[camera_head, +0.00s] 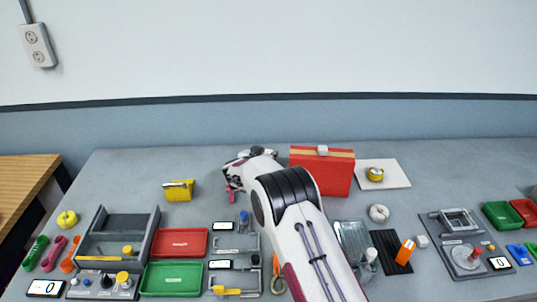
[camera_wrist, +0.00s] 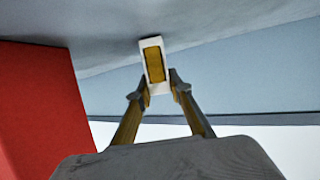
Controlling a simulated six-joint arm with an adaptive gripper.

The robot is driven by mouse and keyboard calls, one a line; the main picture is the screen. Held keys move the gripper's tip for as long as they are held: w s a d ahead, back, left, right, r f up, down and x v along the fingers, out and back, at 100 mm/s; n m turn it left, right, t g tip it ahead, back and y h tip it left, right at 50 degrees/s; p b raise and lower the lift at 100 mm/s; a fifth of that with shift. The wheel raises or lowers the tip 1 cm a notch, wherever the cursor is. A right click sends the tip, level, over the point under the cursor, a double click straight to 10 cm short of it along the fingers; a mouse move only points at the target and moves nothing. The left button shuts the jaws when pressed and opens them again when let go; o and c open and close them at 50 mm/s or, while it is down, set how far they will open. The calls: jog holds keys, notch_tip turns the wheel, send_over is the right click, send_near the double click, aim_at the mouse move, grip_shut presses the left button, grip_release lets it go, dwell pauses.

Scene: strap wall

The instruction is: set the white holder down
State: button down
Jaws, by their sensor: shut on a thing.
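In the wrist view, the white holder (camera_wrist: 158,88) is a small white rectangular frame with a yellow inside. My gripper (camera_wrist: 161,82) is shut on its near end. The holder's far end lies close to the grey surface in the picture; I cannot tell whether it touches. In the head view, my gripper (camera_head: 234,178) is low over the back of the table, between the yellow block (camera_head: 179,190) and the red box (camera_head: 321,173). The holder cannot be made out there, as my arm covers much of that spot.
The red box also stands at the left of the wrist view (camera_wrist: 38,110). A white board (camera_head: 398,175) with a yellow roll (camera_head: 375,174) is right of it. Red (camera_head: 180,243) and green (camera_head: 172,278) trays lie in front. Bare table shows around the yellow block.

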jog(key=shift+f, duration=0.1)
jog(key=c, duration=1.8)
grip_release()
jog(key=shift+v, duration=6.05)
